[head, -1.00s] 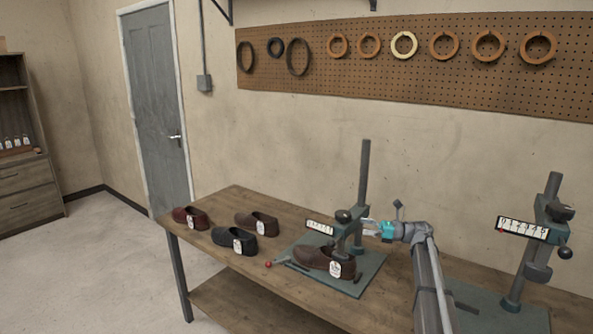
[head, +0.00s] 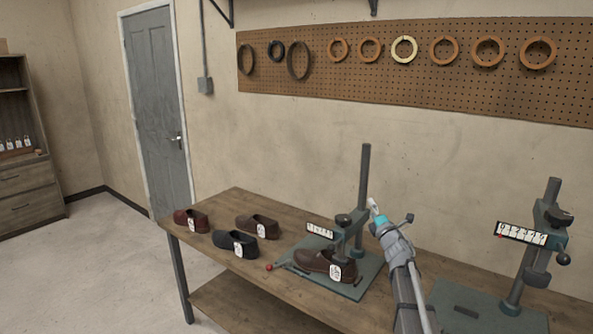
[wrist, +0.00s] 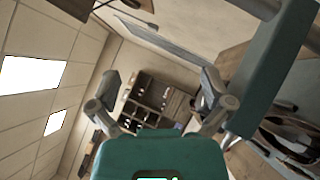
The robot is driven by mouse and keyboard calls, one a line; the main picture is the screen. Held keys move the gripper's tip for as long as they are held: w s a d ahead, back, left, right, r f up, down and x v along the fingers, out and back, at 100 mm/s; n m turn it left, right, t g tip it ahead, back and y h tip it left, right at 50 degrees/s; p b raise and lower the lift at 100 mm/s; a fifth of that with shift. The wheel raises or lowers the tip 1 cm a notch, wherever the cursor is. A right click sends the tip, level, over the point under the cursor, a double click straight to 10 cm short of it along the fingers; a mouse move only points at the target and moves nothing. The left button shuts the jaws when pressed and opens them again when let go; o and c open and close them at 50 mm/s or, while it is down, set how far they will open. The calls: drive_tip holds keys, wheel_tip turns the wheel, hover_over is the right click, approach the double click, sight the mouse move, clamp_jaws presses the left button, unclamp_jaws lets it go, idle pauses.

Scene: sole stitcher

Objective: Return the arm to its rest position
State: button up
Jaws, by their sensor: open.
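My gripper (head: 372,206) is raised beside the post of the left stitching machine (head: 361,200), pointing up and away from the bench. In the wrist view my gripper (wrist: 160,95) shows its two fingers spread wide with nothing between them. My arm comes in from the lower right of the head view. A brown shoe (head: 312,260) with a white tag sits on the base plate of that machine, below and left of my gripper and apart from it.
The wooden bench (head: 232,198) also holds a red-brown shoe (head: 183,218), a black shoe (head: 226,241) and a brown shoe (head: 249,223). A second machine (head: 531,262) stands at the right. A pegboard (head: 450,95) with rings hangs behind. The air above the bench's left end is clear.

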drive_tip(key=s+d+f+m+g+h+p, duration=0.25)
drive_tip(key=s+f+m+g+h, duration=0.95)
drive_tip(key=m, duration=0.7)
drive_tip(key=s+a+f+m+g+y, duration=0.2)
drive_tip(key=s+a+f+g, duration=0.1)
drive_tip(key=s, duration=0.5)
drive_tip(key=s+a+f+m+g+y, duration=0.2)
drive_tip(key=s+a+f+g, duration=0.1)
drive_tip(key=s, duration=0.5)
drive_tip(key=s+a+f+m+g+y, duration=0.2)
drive_tip(key=s+a+f, duration=0.1)
drive_tip(key=s, duration=0.6)
drive_tip(key=shift+a+f+m+g, duration=0.3)
drive_tip(key=shift+a+g, duration=0.1)
drive_tip(key=shift+a, duration=0.45)
